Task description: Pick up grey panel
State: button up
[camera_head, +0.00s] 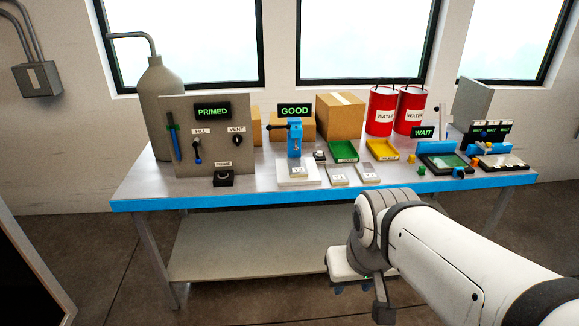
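Several small light-grey pieces with dark marks lie near the front of the bench. One (298,170) is on a white pad under the blue device, and two more, one at the middle (338,176) and one to its right (369,173), lie beside it. A large upright grey panel (208,154) with a PRIMED display stands at left. Which one is the grey panel is unclear. My gripper (352,284) hangs below and in front of the bench edge, apart from these pieces. Its fingertips are too small and partly hidden to read.
The bench (255,199) has a blue front edge. On it stand a blue device (295,139) under a GOOD sign, green (343,151) and yellow (383,150) trays, red WATER drums (380,111), cardboard boxes (341,116) and WAIT stations (443,159). A lower shelf (240,250) looks empty.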

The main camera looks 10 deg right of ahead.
aim_at(297, 165)
jog(key=u, duration=0.15)
jog(key=k, duration=0.3)
jog(key=z, duration=1.7)
jog(key=i, duration=1.5)
jog(key=u, duration=2.7)
jog(key=i, duration=0.95)
jog(key=z, duration=0.05)
